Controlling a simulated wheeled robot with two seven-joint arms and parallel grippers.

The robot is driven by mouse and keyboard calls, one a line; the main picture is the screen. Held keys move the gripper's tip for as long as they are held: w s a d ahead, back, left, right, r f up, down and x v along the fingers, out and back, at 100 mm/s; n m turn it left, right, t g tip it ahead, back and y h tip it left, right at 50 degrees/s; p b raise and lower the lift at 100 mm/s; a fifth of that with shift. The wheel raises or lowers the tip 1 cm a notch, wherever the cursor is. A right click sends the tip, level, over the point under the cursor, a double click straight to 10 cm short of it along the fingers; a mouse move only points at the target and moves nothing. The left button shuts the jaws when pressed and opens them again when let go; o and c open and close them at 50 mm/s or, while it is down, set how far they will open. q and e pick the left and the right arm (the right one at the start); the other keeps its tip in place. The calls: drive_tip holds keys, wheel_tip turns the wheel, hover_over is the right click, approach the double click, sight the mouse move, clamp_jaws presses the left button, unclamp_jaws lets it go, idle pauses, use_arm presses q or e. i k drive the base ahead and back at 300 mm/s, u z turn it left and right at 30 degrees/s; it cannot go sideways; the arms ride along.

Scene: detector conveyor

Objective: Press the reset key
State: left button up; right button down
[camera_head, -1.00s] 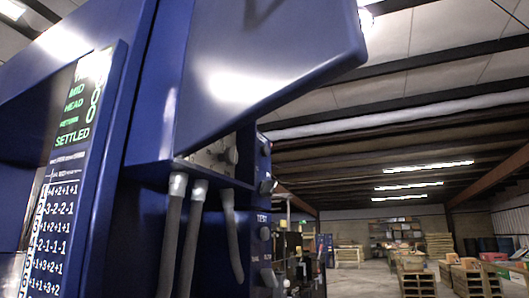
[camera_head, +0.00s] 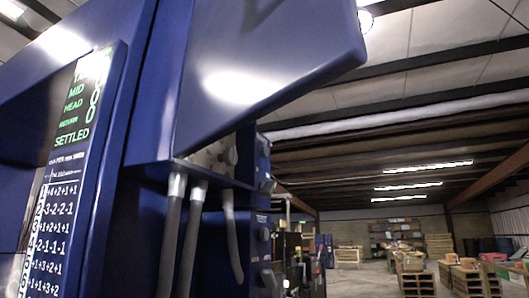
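The blue machine fills the left half of the head view. Its tall panel (camera_head: 72,180) carries a dark display (camera_head: 78,110) with green text that reads MID, HEAD and SETTLED, above rows of signed numbers. A narrow blue side panel (camera_head: 263,210) with several dark knobs or keys stands right of the grey cables. I cannot tell which of these, if any, is the reset key. Neither of my grippers is in view.
A large blue housing (camera_head: 265,75) juts out overhead toward the right. Grey cables (camera_head: 195,235) hang below it. Beyond is a hall with wooden pallets (camera_head: 415,280) and shelving (camera_head: 395,235).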

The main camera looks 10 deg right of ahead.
sight(263, 150)
drive_tip(key=z, duration=2.05)
drive_tip(key=i, duration=1.4)
drive_tip(key=u, duration=3.4)
